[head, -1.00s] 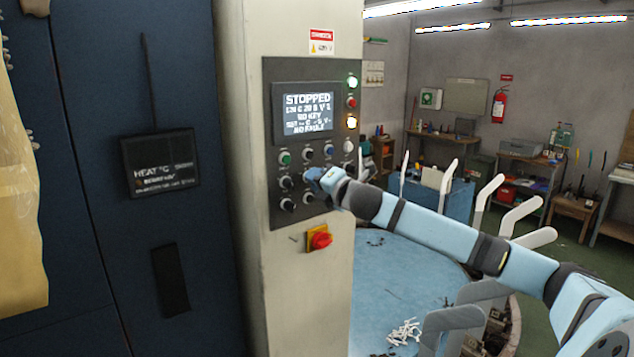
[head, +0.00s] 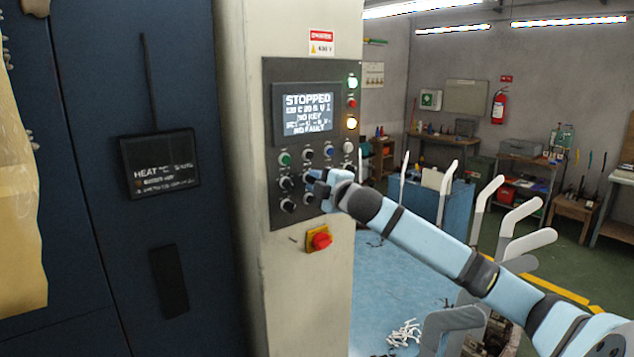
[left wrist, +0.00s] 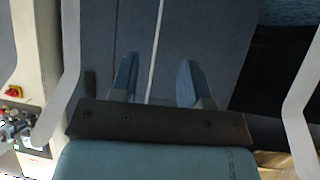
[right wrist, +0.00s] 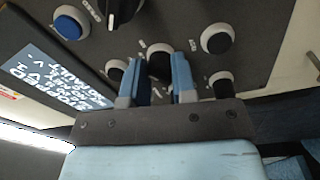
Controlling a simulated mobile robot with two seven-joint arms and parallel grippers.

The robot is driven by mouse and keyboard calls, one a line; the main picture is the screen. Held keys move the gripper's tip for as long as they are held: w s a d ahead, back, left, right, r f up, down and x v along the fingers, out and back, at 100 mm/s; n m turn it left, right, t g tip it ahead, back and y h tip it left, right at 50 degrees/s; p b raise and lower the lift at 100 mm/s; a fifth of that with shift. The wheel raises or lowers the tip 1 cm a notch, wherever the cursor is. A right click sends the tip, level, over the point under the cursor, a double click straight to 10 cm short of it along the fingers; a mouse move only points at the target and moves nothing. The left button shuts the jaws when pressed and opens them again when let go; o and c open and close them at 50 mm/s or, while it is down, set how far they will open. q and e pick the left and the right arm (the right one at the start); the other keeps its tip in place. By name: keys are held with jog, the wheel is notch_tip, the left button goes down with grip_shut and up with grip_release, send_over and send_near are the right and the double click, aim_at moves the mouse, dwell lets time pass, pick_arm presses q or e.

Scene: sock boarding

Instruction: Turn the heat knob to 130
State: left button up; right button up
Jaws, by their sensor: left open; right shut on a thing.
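The grey control panel (head: 300,240) on the cream column carries a lit screen (head: 307,113) reading STOPPED, with several knobs and buttons below it. My right gripper (head: 313,178) is at the middle of the knob rows. In the right wrist view its two blue fingers (right wrist: 160,75) are shut on a black knob (right wrist: 160,62) with a pale ring. The knob's label and pointer setting are not readable. A dark display (head: 160,163) on the blue cabinet reads HEAT, its figures too blurred to read. My left gripper (left wrist: 157,80) is open and empty in the left wrist view, in front of dark panels.
Neighbouring knobs and buttons stand close around my right gripper, including a blue button (right wrist: 71,24). A red rotary switch (head: 319,240) sits below the panel.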

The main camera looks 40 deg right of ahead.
jog(key=shift+m, duration=0.3)
pick_arm(q)
jog(key=shift+s+a+f, duration=0.1)
jog(key=shift+s+f, duration=0.1)
jog(key=shift+s, duration=0.1)
pick_arm(e)
jog(key=o, duration=0.9)
pick_arm(q)
jog(key=shift+s+a, duration=0.1)
pick_arm(e)
jog(key=shift+s, duration=0.1)
pick_arm(q)
jog(key=shift+w+d+f+b, duration=0.15)
jog(key=shift+d+f+b, duration=0.1)
jog(key=shift+f+b, duration=0.85)
jog(key=shift+w+d+f+b, duration=0.1)
jog(key=shift+d+f+b, duration=0.15)
jog(key=shift+f+b, duration=0.8)
pick_arm(e)
jog(key=shift+s+a+f, duration=0.1)
jog(key=shift+s+a, duration=0.15)
jog(key=shift+s, duration=2)
jog(key=shift+s+a+f, duration=0.15)
jog(key=shift+s+a, duration=0.05)
jog(key=shift+s, duration=2.05)
jog(key=shift+s+a+f, duration=0.1)
jog(key=shift+s+a, duration=0.15)
jog(key=shift+s, duration=2)
pick_arm(q)
jog(key=shift+r, duration=0.2)
